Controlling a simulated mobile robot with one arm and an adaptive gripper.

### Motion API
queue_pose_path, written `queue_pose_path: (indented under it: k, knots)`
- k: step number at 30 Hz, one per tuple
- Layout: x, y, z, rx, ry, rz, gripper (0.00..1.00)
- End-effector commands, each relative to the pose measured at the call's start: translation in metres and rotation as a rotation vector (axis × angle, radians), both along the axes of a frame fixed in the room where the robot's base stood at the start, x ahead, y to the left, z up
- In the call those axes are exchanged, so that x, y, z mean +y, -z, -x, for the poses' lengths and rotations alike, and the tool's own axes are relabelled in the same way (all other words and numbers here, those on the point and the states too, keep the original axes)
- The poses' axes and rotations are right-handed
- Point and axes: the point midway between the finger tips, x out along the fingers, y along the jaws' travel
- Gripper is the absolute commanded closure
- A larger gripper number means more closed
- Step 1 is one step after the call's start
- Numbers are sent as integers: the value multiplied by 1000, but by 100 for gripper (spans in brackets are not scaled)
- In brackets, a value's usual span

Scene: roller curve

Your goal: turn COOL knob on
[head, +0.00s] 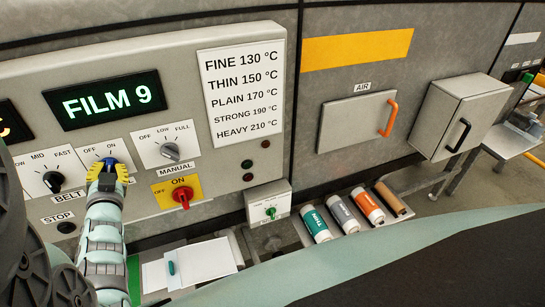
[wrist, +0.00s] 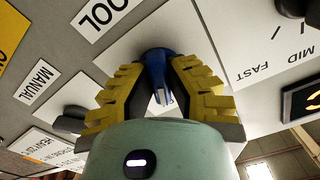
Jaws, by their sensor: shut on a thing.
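The COOL knob (wrist: 155,62) is blue and sits on a white plate of the panel. In the wrist view it lies between the yellow ribbed fingers of my gripper (wrist: 160,75), which is shut on it. The COOL label (wrist: 101,15) shows at the top left there. In the head view my gripper (head: 107,173) is at the white OFF/ON plate (head: 92,141), between the BELT and MANUAL knobs. The fingers hide most of the knob there, and I cannot tell which mark it points to.
The black BELT knob (head: 53,181) is close on the left and the MANUAL knob (head: 170,151) on the right. A red switch (head: 182,196) on a yellow plate sits below right. Several rolls, including an orange one (head: 367,206), lie on a lower shelf.

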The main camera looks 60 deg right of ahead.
Motion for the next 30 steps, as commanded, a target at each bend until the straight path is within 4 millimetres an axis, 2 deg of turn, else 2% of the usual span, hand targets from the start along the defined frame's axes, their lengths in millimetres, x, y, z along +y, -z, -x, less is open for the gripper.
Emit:
queue_pose_path:
  k: [13, 14, 21, 30]
  knots:
    - [-1, 0, 1, -5, 3, -10, 100]
    - [-1, 0, 1, -5, 3, -10, 80]
    - [-1, 0, 0, -5, 3, -8, 55]
    - [0, 0, 1, -5, 1, -8, 54]
